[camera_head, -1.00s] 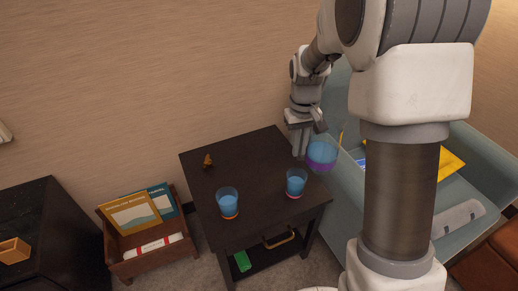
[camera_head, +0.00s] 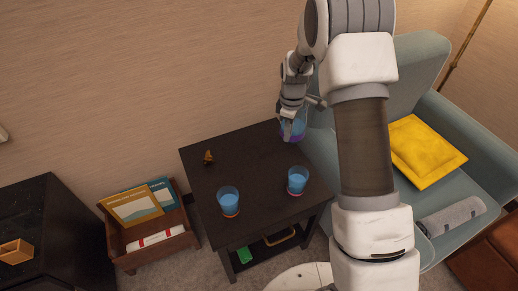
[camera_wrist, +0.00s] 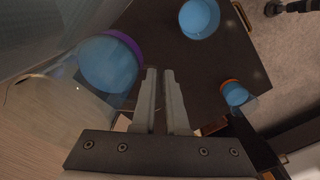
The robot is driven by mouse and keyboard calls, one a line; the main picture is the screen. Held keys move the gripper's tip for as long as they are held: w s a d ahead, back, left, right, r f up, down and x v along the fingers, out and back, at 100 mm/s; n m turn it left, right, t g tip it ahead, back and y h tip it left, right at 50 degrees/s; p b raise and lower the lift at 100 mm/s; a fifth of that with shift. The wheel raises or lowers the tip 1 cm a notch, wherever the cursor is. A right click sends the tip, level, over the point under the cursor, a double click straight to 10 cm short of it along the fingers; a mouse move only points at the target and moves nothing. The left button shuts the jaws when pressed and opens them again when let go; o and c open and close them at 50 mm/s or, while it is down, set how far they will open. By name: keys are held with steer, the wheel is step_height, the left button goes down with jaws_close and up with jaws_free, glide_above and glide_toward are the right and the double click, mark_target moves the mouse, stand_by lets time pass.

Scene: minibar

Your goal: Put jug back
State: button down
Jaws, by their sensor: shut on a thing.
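The jug (camera_head: 297,132) is clear with blue contents and a purple band. It is at the back right corner of the dark side table (camera_head: 240,170); I cannot tell whether it touches the top. My gripper (camera_head: 289,126) is over that corner, shut on the jug. In the wrist view, my gripper's fingers (camera_wrist: 162,98) are close together, and the jug (camera_wrist: 108,62) is just left of them. The part between the fingertips is hard to make out.
Two blue glasses stand on the table, one at front left (camera_head: 229,203) and one at front right (camera_head: 297,181). A small brown object (camera_head: 208,158) sits at back left. A blue-grey armchair (camera_head: 400,65) with a yellow cushion (camera_head: 424,152) stands right. The table's middle is clear.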

steer(key=shift+w+a+f+b, duration=0.55)
steer(key=shift+w+a+f, duration=0.05)
steer(key=shift+a+f, duration=1.2)
steer(key=shift+w+a+f+b, duration=0.6)
steer(key=shift+a+f, duration=1.2)
steer(key=shift+a, duration=0.05)
steer(key=shift+w+a+f+b, duration=0.55)
steer(key=shift+w+a+f, duration=0.05)
steer(key=shift+a+f, duration=1.2)
steer(key=shift+f, duration=0.25)
steer(key=c, duration=0.9)
jaws_free()
steer(key=shift+c, duration=0.2)
steer(key=shift+r, duration=0.1)
